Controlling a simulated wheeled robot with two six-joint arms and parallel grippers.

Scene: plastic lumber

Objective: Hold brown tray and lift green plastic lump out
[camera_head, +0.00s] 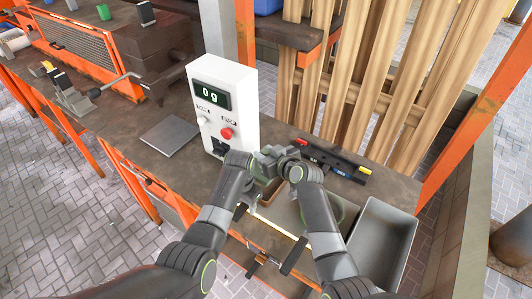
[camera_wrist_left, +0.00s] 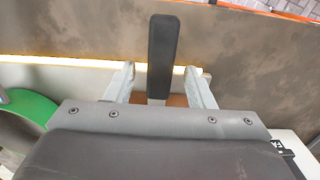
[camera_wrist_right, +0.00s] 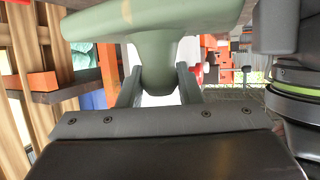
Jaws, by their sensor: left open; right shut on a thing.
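In the right wrist view my right gripper (camera_wrist_right: 158,76) is shut on the pale green plastic lump (camera_wrist_right: 150,35), whose narrow stem is between the fingers and whose wide part spreads beyond them. In the left wrist view my left gripper (camera_wrist_left: 160,76) is open, with a brown surface (camera_wrist_left: 176,100) between its fingers, likely part of the brown tray. A small brown part (camera_head: 271,193) also shows below the grippers in the head view. A dark bar (camera_wrist_left: 163,50) rises between the left fingers.
A grey bin (camera_head: 383,240) is right of the right arm. A green curved thing (camera_head: 337,206) is partly hidden by that arm. A dark level-like bar (camera_head: 333,160) lies behind. Bench left of the display is partly clear.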

